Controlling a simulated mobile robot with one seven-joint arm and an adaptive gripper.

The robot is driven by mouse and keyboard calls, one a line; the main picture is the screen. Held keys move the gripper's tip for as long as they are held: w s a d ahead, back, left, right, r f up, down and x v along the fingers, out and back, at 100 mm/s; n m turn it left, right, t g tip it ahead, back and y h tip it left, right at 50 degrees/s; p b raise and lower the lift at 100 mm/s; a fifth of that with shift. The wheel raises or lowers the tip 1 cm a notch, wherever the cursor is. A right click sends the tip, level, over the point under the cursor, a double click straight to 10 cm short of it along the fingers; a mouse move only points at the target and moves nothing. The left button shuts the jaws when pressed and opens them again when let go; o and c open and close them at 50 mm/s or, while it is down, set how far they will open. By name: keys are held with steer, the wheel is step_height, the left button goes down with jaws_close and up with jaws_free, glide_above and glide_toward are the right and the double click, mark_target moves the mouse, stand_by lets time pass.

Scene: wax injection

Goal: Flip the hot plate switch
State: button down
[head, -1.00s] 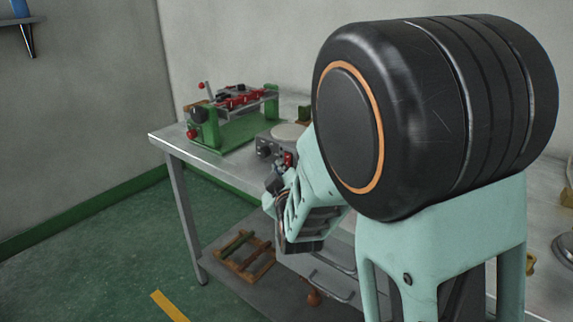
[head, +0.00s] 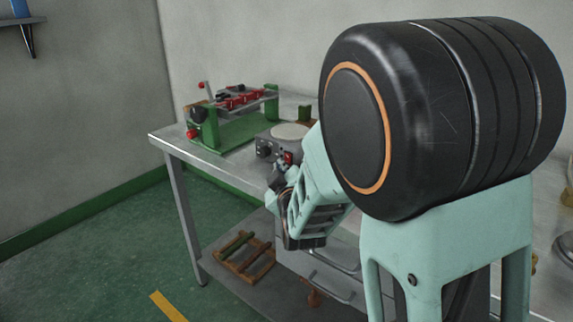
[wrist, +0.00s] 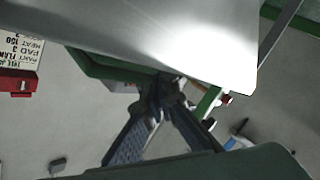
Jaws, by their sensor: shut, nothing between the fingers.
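The hot plate (head: 290,132) sits on the metal workbench, with a pale round top and a grey front panel carrying dark knobs. A small red switch (head: 288,157) shows at the right of that panel, partly behind my arm. My gripper (head: 276,178) is low in front of the panel, just below the switch; I cannot tell whether it touches it. In the wrist view my gripper (wrist: 163,88) has its fingertips together and holds nothing. The switch cannot be made out in the wrist view.
The workbench (head: 172,146) has a green clamp frame (head: 236,128) with red parts left of the hot plate. Drawers are below, and a wooden rack (head: 245,255) lies on the lower shelf. A red and white sign (wrist: 20,50) shows in the wrist view.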

steer(key=shift+w+d, duration=0.2)
stand_by(0.3)
steer(key=shift+w+d+r+b, duration=0.2)
steer(key=shift+d+r+b, duration=0.1)
steer(key=shift+d+b, duration=0.05)
stand_by(0.6)
steer(key=shift+s+a+f, duration=0.15)
steer(key=shift+s+a, duration=0.15)
stand_by(0.3)
steer(key=shift+s+a+r+p, duration=0.1)
steer(key=shift+s+a+p, duration=0.25)
steer(key=shift+s+a, duration=0.6)
steer(key=shift+s+a+r+p, duration=0.1)
steer(key=shift+s+a+p, duration=0.2)
steer(key=shift+s+a, duration=0.65)
steer(key=shift+s+d, duration=0.2)
